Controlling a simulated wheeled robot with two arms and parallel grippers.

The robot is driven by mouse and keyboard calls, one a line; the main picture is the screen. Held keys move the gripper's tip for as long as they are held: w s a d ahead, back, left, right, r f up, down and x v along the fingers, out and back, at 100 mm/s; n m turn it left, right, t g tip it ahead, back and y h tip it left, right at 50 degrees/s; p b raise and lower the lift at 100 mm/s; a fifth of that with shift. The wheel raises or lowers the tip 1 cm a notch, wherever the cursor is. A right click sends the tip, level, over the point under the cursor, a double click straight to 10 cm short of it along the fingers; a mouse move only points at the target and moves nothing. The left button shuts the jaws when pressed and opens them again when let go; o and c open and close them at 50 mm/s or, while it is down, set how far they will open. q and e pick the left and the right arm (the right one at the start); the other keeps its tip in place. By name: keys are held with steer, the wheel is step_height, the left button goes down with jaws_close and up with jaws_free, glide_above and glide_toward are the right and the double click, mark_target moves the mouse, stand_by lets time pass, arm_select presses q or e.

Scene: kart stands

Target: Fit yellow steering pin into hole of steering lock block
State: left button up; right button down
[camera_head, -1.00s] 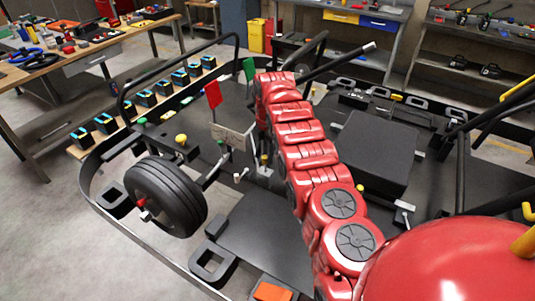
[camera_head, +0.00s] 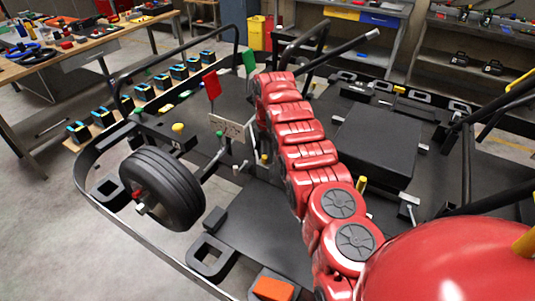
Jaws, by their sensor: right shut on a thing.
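My right arm, red and jointed, reaches forward over the kart frame. My right gripper (camera_head: 263,146) is at its far end, dark and mostly hidden behind the arm links. It is shut on a thin yellow piece, which appears to be the yellow steering pin (camera_head: 264,158), pointing down beside the arm. The dark parts just under it, near a small beige sign (camera_head: 228,128), may include the steering lock block, but I cannot make out the block or its hole. Whether the pin touches anything cannot be told. My left gripper is not in view.
A black wheel (camera_head: 163,188) is at the kart's left front. A yellow knob (camera_head: 178,128), a red flag (camera_head: 212,86) and a green flag (camera_head: 250,62) stand nearby. A black box (camera_head: 375,143) lies right of the arm. A workbench (camera_head: 85,52) stands back left.

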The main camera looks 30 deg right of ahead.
steer(key=shift+f+b, duration=0.25)
steer(key=shift+b, duration=0.1)
stand_by(1.0)
steer(key=c, duration=0.6)
jaws_free()
steer(key=shift+r, duration=0.1)
steer(key=shift+r, duration=0.3)
step_height(320, 180, up, 2)
steer(key=shift+r+b, duration=0.1)
steer(key=shift+b, duration=0.45)
steer(key=shift+s+r+p, duration=0.1)
steer(key=shift+r+p, duration=6.35)
steer(key=shift+r, duration=0.7)
